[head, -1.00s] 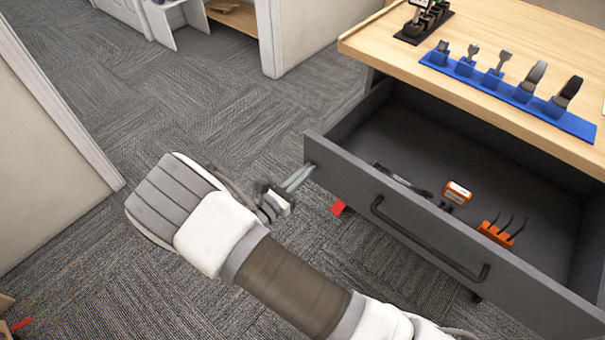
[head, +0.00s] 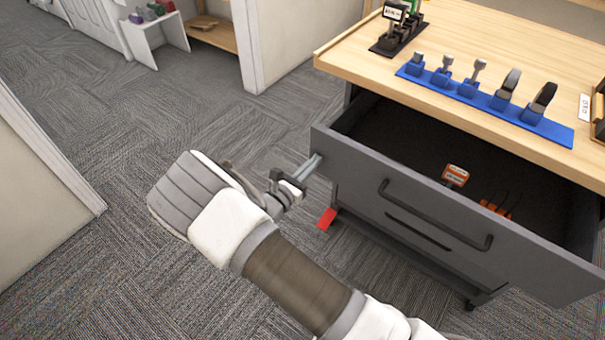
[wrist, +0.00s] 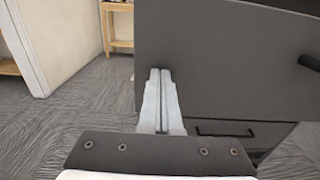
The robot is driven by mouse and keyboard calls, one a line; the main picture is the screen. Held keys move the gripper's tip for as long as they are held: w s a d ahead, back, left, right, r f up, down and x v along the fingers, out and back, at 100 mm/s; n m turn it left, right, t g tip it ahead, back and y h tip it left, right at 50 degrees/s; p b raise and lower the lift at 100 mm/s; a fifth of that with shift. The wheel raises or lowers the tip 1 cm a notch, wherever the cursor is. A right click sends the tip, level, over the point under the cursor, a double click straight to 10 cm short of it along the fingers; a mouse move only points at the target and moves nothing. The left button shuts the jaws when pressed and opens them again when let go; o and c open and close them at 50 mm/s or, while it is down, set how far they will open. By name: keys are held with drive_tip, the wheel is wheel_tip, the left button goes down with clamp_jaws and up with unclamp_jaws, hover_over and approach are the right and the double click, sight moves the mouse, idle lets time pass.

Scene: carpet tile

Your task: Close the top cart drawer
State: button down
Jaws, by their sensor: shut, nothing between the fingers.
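The top cart drawer (head: 350,167) is dark grey and stands open under the wooden cart top (head: 440,70). Its black bar handle (head: 425,218) is on the front panel. My gripper (head: 316,160) is shut and empty, with its fingertips at the left end of the drawer front. In the wrist view the fingers (wrist: 160,80) lie together in front of the left edge of the drawer front (wrist: 220,60). I cannot tell whether they touch it. An orange-and-white box (head: 455,175) and an orange holder (head: 497,207) are inside the drawer, partly hidden by its front.
A blue rack of tools (head: 485,97) and a black stand (head: 400,35) sit on the cart top. A lower drawer (head: 415,232) looks shut. A red tag (head: 327,218) shows near the cart's lower left. White partitions stand left and behind; carpet between is clear.

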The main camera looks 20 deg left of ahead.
drive_tip(key=b, duration=0.4)
hover_over(353, 134)
drive_tip(key=s, duration=0.2)
drive_tip(key=shift+a+f, duration=0.1)
drive_tip(key=shift+a, duration=0.25)
drive_tip(key=shift+x, duration=0.95)
drive_tip(key=shift+w+r, duration=0.15)
drive_tip(key=shift+r, duration=0.1)
drive_tip(key=shift+w+r, duration=0.1)
drive_tip(key=shift+r, duration=0.1)
